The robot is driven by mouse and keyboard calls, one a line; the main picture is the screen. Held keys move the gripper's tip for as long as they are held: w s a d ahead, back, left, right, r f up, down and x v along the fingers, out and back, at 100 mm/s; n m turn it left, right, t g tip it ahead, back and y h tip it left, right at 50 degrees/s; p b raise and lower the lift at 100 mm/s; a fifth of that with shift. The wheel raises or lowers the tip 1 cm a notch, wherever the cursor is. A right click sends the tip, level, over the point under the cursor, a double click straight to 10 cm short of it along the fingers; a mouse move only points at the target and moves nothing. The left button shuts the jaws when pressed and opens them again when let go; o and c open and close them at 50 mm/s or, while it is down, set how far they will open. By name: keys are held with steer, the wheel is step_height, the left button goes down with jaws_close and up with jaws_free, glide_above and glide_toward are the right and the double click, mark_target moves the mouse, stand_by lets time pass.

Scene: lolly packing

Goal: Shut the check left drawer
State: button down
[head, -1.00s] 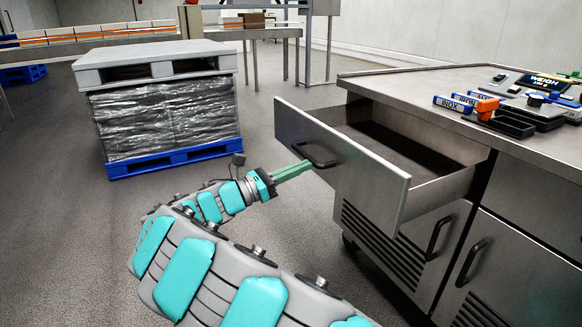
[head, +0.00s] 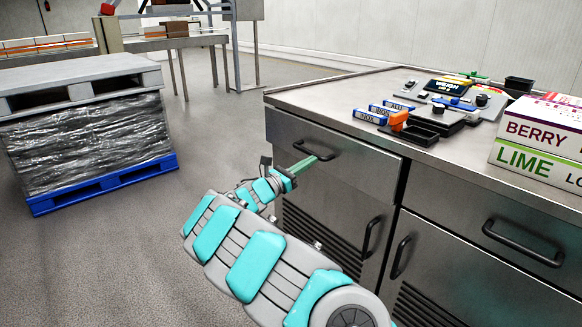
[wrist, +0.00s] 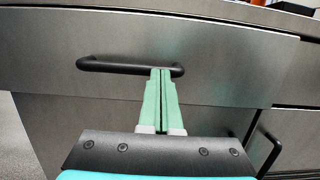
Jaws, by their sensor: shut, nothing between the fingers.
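The check left drawer (head: 350,165) is the upper left drawer of the steel counter.
A wrapped pallet stack (head: 90,140) stands at left. Floor between it and the counter is clear.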

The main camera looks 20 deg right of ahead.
steer(key=shift+f+x, duration=0.1)
steer(key=shift+x, duration=0.7)
steer(key=shift+f+x, duration=0.15)
steer(key=shift+x, duration=0.7)
steer(key=shift+w, duration=0.1)
steer(key=shift+d, duration=0.15)
